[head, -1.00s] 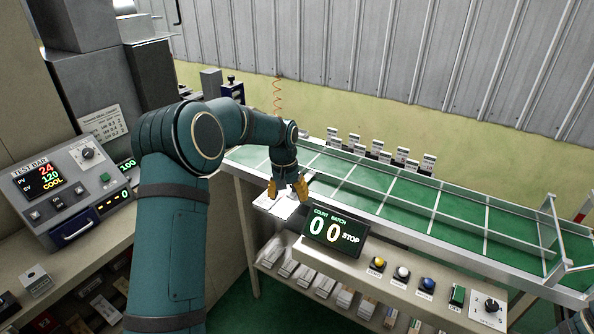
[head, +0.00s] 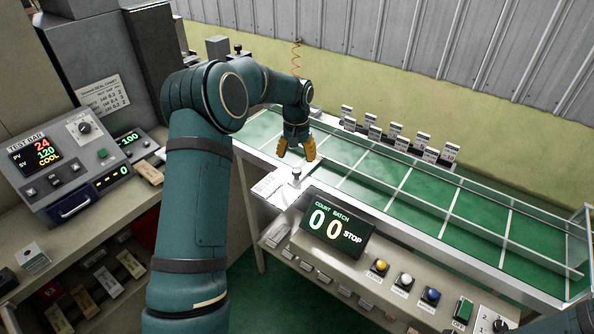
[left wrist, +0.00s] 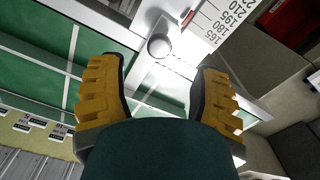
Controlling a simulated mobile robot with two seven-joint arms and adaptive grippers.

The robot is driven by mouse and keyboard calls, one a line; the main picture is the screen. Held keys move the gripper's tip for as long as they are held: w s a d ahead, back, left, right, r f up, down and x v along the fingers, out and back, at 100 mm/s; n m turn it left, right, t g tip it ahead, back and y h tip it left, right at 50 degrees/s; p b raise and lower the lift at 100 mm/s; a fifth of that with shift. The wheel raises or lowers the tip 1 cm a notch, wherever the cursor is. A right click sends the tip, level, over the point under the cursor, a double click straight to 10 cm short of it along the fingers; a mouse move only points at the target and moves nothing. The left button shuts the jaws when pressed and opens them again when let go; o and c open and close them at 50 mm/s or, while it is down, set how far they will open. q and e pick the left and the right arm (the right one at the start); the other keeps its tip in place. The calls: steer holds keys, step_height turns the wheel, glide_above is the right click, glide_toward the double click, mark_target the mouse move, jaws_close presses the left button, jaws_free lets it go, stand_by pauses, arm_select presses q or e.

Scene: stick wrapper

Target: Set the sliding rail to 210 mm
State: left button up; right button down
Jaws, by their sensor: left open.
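The sliding rail's round pale knob (head: 296,176) stands at the near left end of the green-topped table. In the left wrist view the knob (left wrist: 159,46) sits just beyond the fingertips. Beside it is a white scale plate (left wrist: 217,28) with printed numbers including 165, 180, 195 and 210. A small red mark (left wrist: 188,17) lies along the scale's edge; I cannot tell its exact reading. My left gripper (head: 297,154) is open and empty above the table, behind the knob in the head view. Its yellow fingers are apart in the wrist view (left wrist: 160,82). My right gripper is not in view.
A count display (head: 337,222) reading 00 STOP stands in front of the knob, with several buttons to its right. Low rails divide the green tabletop (head: 420,188). Small labelled cards line its back edge. A test bar controller (head: 62,165) stands at the left.

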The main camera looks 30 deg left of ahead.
mark_target(296, 170)
arm_select(q)
step_height(296, 170, down, 7)
steer(key=shift+r, duration=0.2)
jaws_close()
